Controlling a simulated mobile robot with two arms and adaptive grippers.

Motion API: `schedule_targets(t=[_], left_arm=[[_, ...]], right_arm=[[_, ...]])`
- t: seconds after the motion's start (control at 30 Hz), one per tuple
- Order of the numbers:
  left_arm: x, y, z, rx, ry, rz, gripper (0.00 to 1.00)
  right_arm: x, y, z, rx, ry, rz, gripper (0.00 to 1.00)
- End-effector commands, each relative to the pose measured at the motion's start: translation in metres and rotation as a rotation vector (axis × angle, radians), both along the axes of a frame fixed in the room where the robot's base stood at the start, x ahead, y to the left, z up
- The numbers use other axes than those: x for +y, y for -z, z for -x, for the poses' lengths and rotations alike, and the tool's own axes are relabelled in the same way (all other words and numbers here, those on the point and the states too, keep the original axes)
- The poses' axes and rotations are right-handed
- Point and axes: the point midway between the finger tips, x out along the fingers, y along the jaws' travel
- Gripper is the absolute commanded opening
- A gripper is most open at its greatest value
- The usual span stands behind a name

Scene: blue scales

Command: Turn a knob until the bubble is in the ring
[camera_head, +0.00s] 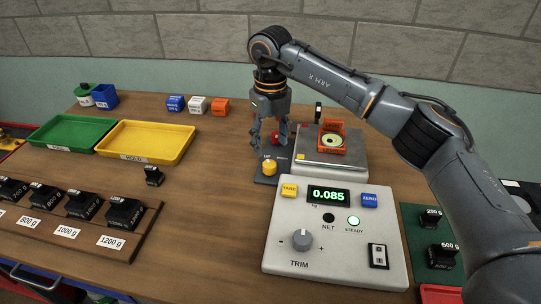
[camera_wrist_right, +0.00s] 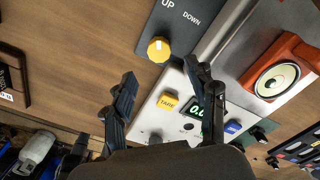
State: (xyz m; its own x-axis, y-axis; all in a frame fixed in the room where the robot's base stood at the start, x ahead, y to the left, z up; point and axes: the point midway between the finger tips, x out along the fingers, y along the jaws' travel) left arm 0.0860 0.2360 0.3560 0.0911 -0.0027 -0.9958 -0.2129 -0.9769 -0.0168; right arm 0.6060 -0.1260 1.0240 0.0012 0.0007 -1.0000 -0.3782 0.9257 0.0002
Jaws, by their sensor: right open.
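The orange bubble level (camera_head: 333,125) sits on the scale's metal pan (camera_head: 305,158). Its round pale vial (camera_head: 332,140) also shows in the right wrist view (camera_wrist_right: 277,80); the bubble's place against the ring is too small to tell. A yellow knob (camera_head: 269,168) stands on a dark plate marked UP and DOWN; it shows in the right wrist view (camera_wrist_right: 158,50). A red knob (camera_head: 275,138) is farther back, partly hidden by my right gripper (camera_head: 269,143). That gripper points down, open and empty, above the plate, behind the yellow knob. My left gripper is out of view.
The control panel (camera_head: 285,225) in front carries a grey TRIM knob (camera_head: 302,239), buttons and a display reading 0.085. Yellow (camera_head: 165,125) and green trays (camera_head: 60,120) and black weights (camera_head: 125,212) stand at left. Small blocks (camera_head: 198,104) lie behind.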

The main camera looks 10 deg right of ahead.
Motion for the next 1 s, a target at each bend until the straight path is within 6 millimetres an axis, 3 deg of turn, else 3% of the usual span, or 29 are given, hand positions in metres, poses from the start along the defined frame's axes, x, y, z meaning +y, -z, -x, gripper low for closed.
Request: schedule_targets(t=[0.1,0.3,0.7,0.87,1.0], left_arm=[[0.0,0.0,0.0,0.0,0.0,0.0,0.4],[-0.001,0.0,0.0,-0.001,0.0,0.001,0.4],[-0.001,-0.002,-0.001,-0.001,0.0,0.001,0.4],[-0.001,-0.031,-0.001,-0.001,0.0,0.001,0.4],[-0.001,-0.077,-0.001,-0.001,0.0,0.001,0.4]], right_arm=[[0.0,-0.023,0.0,-0.002,-0.001,0.0,0.57],[0.0,-0.044,0.0,0.0,-0.001,0.001,0.57],[0.0,-0.049,0.0,0.001,-0.001,0.0,0.57],[0.0,-0.079,0.0,0.0,-0.001,0.001,0.57],[0.0,-0.125,0.0,0.0,-0.001,0.0,0.57]])
